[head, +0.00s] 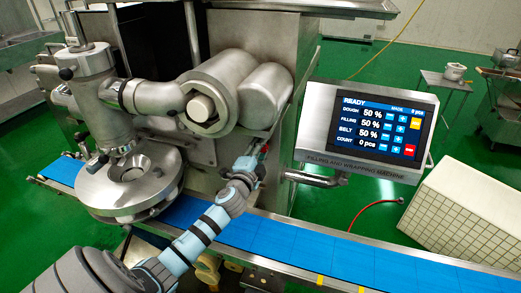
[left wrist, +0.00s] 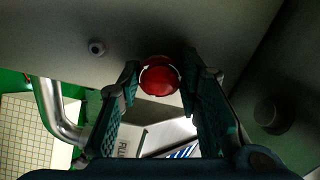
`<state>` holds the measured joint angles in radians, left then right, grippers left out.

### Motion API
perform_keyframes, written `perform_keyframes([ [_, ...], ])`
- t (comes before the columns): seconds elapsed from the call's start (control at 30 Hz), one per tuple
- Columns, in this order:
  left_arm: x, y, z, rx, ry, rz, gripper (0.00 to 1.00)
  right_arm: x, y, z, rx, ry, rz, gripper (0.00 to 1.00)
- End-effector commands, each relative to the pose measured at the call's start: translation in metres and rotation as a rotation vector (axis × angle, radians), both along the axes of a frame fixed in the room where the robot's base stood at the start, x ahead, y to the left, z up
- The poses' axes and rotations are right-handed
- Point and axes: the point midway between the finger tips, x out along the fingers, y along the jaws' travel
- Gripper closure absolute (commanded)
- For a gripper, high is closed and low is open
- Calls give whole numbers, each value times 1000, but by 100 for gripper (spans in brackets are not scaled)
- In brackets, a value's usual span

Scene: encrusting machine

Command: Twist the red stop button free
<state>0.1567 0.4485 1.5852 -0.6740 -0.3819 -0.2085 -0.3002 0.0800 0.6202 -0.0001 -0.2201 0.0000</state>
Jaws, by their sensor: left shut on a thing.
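The red stop button (left wrist: 160,80) is a round, glossy red knob on the grey face of the machine, with white marks on its rim. My left gripper (left wrist: 159,76) has one finger on each side of it and is shut on it. In the head view, my left gripper (head: 259,156) reaches the machine's side wall, left of the screen. Only a small bit of red (head: 265,148) shows at its fingertips there; the rest of the button is hidden. My right gripper is not in view.
The touch screen (head: 381,124) reads READY and stands right of the gripper on a metal tube arm (head: 316,179). The blue conveyor belt (head: 285,246) runs below my left arm. A round steel filling head (head: 131,185) stands left. A small grey knob (left wrist: 97,47) sits near the button.

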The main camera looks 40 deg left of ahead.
Motion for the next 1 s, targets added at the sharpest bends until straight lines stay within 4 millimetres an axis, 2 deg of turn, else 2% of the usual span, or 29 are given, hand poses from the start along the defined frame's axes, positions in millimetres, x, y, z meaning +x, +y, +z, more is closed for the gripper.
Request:
perform_keyframes([
  [0.03,1,0,6,6,-10,-2,67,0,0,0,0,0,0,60],
  [0.17,1,0,5,4,-9,-1,47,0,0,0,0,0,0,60],
  [0.43,0,0,2,1,-4,-1,47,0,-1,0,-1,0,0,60],
  [0.53,-6,-2,1,3,-3,-2,47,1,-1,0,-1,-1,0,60],
  [0.67,-32,-12,1,3,-1,-4,47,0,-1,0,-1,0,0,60],
  [0.9,-92,-34,1,3,-1,-5,47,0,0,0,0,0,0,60],
  [1.0,-106,-38,1,2,-3,-3,47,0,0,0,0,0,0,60],
])
